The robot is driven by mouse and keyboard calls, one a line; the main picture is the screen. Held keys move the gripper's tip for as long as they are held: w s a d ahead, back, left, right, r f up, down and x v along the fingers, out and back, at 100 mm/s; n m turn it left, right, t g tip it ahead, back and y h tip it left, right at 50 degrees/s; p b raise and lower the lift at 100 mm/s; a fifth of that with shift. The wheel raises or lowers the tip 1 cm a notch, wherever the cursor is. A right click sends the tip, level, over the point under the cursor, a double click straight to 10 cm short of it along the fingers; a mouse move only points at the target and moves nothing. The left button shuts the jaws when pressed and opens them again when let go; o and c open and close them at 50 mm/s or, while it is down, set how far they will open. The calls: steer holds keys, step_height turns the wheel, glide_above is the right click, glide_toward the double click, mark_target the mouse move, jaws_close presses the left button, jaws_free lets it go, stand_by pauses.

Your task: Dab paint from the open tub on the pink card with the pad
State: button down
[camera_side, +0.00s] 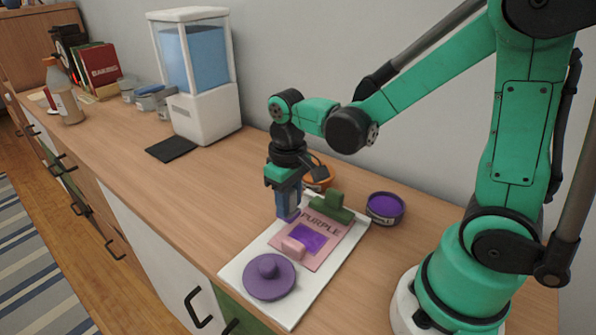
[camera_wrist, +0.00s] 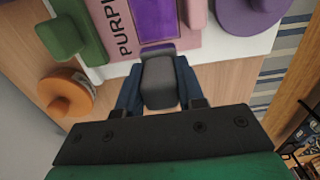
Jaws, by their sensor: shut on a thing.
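The open tub (camera_side: 385,209) holds purple paint and stands right of the white board. The pink card (camera_side: 325,257) lies on the board, reads "PURPLE" and bears a purple square (camera_side: 309,238); it also shows in the wrist view (camera_wrist: 113,20). My gripper (camera_side: 288,212) points down beside the card's back-left edge. Its blue fingers are shut on a grey pad (camera_wrist: 160,82), which has a purple strip at its far end. Fingers mostly hide the pad in the side view. I cannot tell whether it touches the board.
A green block (camera_side: 331,208) and a pink block (camera_side: 293,248) sit on the card. A purple lid (camera_side: 270,284) lies on the white board (camera_side: 290,313). An orange lid (camera_wrist: 66,97) lies behind my gripper.

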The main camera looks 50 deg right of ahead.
steer(key=shift+r, duration=2.45)
steer(key=shift+r, duration=0.1)
